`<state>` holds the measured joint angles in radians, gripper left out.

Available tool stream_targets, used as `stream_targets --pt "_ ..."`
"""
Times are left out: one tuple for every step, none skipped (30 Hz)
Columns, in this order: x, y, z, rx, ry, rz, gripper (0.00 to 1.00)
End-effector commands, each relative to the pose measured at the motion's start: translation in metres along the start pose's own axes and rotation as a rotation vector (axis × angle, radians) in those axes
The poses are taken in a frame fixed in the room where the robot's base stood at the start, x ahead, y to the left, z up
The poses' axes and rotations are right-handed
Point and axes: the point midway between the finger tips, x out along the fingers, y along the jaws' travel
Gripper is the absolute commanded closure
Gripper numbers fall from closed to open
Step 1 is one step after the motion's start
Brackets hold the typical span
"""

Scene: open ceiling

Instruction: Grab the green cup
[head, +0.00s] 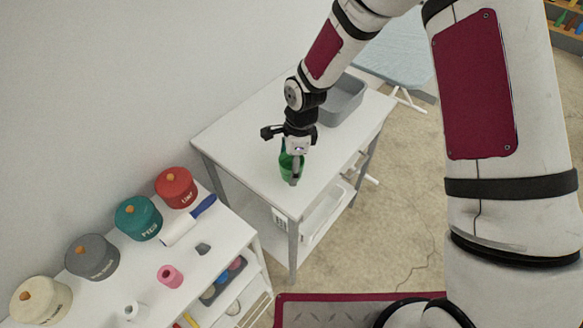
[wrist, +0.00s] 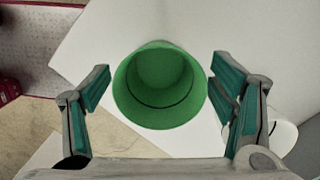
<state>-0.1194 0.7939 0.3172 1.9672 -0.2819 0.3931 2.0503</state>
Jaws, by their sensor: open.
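The green cup (head: 286,168) stands on the white table (head: 240,130) in the head view, partly hidden behind my gripper (head: 296,168). In the wrist view the green cup (wrist: 160,86) is upright in the middle, and I look down into its open top. It appears empty, with a dark line on its inner wall. My gripper (wrist: 160,92) is open, with one teal-padded finger to the left of the cup and one to the right. Gaps show between both fingers and the cup in the wrist view.
A grey bin (head: 343,101) sits on the same table behind the gripper. Wall lies behind.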

Motion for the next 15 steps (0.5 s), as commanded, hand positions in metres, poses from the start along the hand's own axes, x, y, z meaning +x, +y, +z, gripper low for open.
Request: stream_targets --pt "-0.0001 -0.0001 0.0000 0.000 0.000 0.000 0.22" --pt "-0.0002 -0.0001 0.0000 0.000 0.000 0.000 0.24" --pt "-0.0002 -0.0001 0.0001 0.000 0.000 0.000 0.34" --pt "-0.0002 -0.0001 0.0001 0.000 0.000 0.000 0.40" --pt "-0.0002 -0.0001 0.0001 0.000 0.000 0.000 0.47" --pt "-0.0003 -0.0001 0.0001 0.000 0.000 0.000 0.56" --pt "-0.0003 -0.0001 0.0001 0.000 0.000 0.000 0.63" --pt "-0.0003 -0.0001 0.0001 0.000 0.000 0.000 0.64" --pt "-0.0003 0.0000 0.0001 0.000 0.000 0.000 0.64" --pt "-0.0003 0.0000 0.0000 0.000 0.000 0.000 0.64" --pt "-0.0003 0.0000 0.0001 0.000 0.000 0.000 0.64" --pt "-0.0003 -0.0001 0.0001 0.000 0.000 0.000 0.64" --pt "-0.0003 -0.0001 0.0001 0.000 0.000 0.000 0.64" --pt "-0.0003 -0.0001 0.0000 0.000 0.000 0.000 0.64" --pt "-0.0003 -0.0001 0.0000 0.000 0.000 0.000 0.64"
